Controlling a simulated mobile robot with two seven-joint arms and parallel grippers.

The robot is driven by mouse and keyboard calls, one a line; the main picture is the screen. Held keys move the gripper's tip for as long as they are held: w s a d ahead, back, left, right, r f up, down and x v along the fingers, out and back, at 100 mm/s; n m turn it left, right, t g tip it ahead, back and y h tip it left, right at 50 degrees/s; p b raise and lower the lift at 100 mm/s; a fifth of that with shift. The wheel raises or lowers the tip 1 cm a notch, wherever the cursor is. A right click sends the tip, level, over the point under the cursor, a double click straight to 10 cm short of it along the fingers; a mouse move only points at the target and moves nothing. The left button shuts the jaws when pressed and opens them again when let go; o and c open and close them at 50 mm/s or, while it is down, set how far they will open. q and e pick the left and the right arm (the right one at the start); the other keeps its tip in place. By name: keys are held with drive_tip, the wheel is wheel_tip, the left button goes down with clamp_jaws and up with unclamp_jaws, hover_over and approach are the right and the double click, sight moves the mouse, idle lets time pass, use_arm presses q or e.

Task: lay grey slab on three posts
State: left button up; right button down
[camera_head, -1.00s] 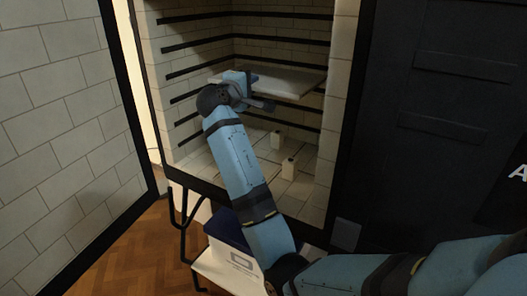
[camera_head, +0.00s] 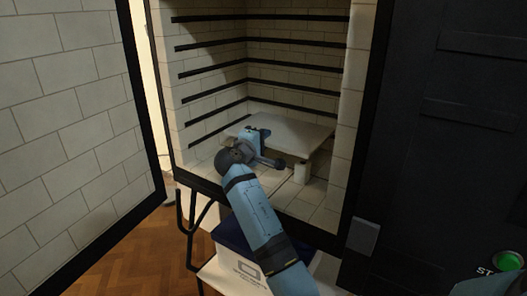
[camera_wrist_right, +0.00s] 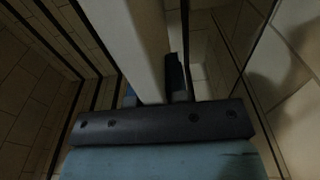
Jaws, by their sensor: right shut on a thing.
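The grey slab (camera_head: 292,132) is a pale flat plate, roughly level, low inside the kiln. My right gripper (camera_head: 262,141) is shut on the slab's near left edge. In the right wrist view the slab (camera_wrist_right: 135,40) runs out from between the fingers (camera_wrist_right: 154,94). One pale post (camera_head: 302,172) stands on the kiln floor under the slab's front right part. I cannot tell whether the slab touches its top. The other posts are hidden behind the slab and my arm. My left gripper is out of view.
The kiln's brick walls carry dark horizontal strips (camera_head: 290,87) close around the slab. The open brick-lined door (camera_head: 70,120) stands at the left. A dark panel (camera_head: 440,130) is at the right. A blue-lidded box (camera_head: 232,238) sits below the kiln. The space above the slab is clear.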

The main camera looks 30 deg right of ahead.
wheel_tip(320, 180, down, 3)
drive_tip(key=shift+f+b, duration=0.2)
drive_tip(key=shift+b, duration=0.2)
drive_tip(key=c, duration=1.1)
unclamp_jaws()
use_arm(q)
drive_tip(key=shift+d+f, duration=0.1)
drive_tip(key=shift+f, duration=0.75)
